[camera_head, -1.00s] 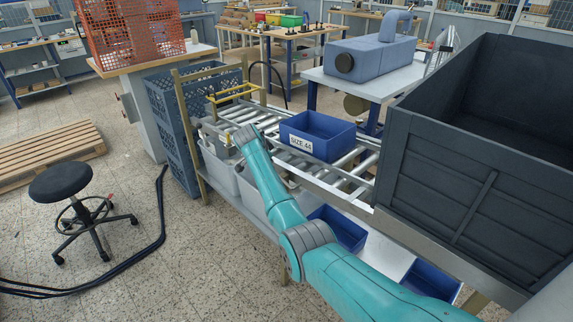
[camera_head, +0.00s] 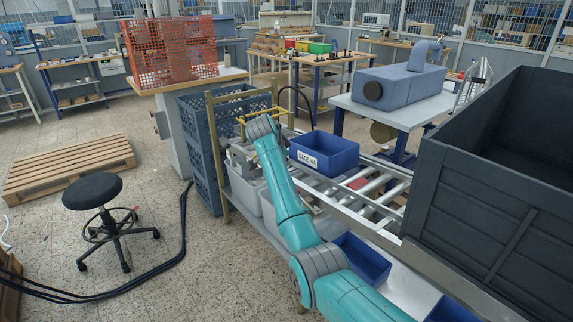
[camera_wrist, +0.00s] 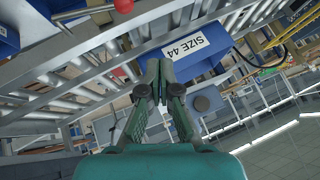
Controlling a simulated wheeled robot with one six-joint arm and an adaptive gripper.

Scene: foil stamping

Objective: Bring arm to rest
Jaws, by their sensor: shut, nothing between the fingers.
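My teal arm (camera_head: 282,200) reaches over the roller conveyor (camera_head: 375,190), with its grey wrist end left of the blue bin (camera_head: 325,153) labelled SIZE 44. My gripper (camera_wrist: 158,78) shows in the wrist view with its two fingers together and nothing between them. In the head view the fingers cannot be made out behind the wrist. The labelled bin also shows in the wrist view (camera_wrist: 178,20), beyond the fingertips; the gap between them is hard to judge.
A large dark crate (camera_head: 490,190) stands at the right. Blue lattice crates (camera_head: 200,150) and a yellow frame (camera_head: 240,115) are close to the wrist. Blue bins (camera_head: 362,260) sit below the conveyor. Floor around the black stool (camera_head: 95,190) is partly open.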

